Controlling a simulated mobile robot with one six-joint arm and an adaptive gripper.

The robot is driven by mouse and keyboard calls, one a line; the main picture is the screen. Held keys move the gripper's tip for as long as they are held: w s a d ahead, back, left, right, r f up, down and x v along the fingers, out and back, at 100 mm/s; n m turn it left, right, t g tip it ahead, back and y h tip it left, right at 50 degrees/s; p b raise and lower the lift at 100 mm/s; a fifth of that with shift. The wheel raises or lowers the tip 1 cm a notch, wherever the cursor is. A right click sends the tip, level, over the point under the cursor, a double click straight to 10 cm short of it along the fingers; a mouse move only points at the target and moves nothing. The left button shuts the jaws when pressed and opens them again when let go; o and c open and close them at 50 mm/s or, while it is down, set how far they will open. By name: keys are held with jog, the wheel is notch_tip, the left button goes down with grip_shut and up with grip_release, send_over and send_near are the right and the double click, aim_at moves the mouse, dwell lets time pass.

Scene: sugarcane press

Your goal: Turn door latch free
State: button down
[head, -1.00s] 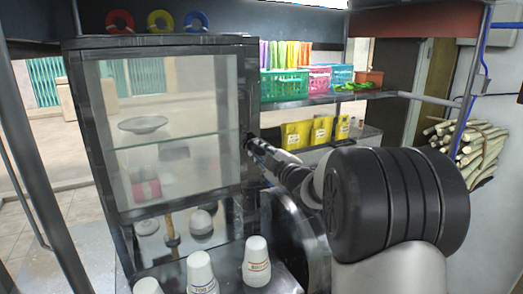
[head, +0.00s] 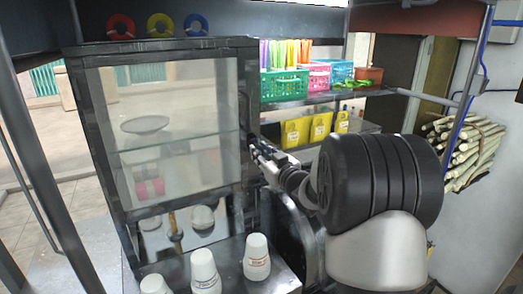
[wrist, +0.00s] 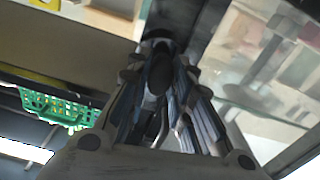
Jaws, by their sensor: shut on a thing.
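The glass-fronted cabinet door (head: 168,135) has a dark frame and looks closed in the head view. My gripper (head: 256,150) is at the right-hand edge of its frame, about halfway up. In the wrist view my gripper (wrist: 162,85) is shut on a dark rounded knob, the door latch (wrist: 160,72), which sits between the fingertips. My fingers hide the latch in the head view. Its exact angle cannot be told.
White cups (head: 257,257) stand on the ledge below the cabinet, left of my arm. Coloured rings (head: 159,26) are on top of the cabinet. A shelf to the right holds a green basket (head: 284,85), with yellow packets (head: 297,132) below. Sugarcane stalks (head: 470,150) lie at far right.

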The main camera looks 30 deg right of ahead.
jog(key=shift+m, duration=0.6)
jog(key=shift+p, duration=0.35)
jog(key=c, duration=1.4)
grip_release()
jog(key=shift+s, duration=0.1)
jog(key=s, duration=1.2)
jog(key=shift+d, duration=0.2)
jog(key=shift+w, duration=0.1)
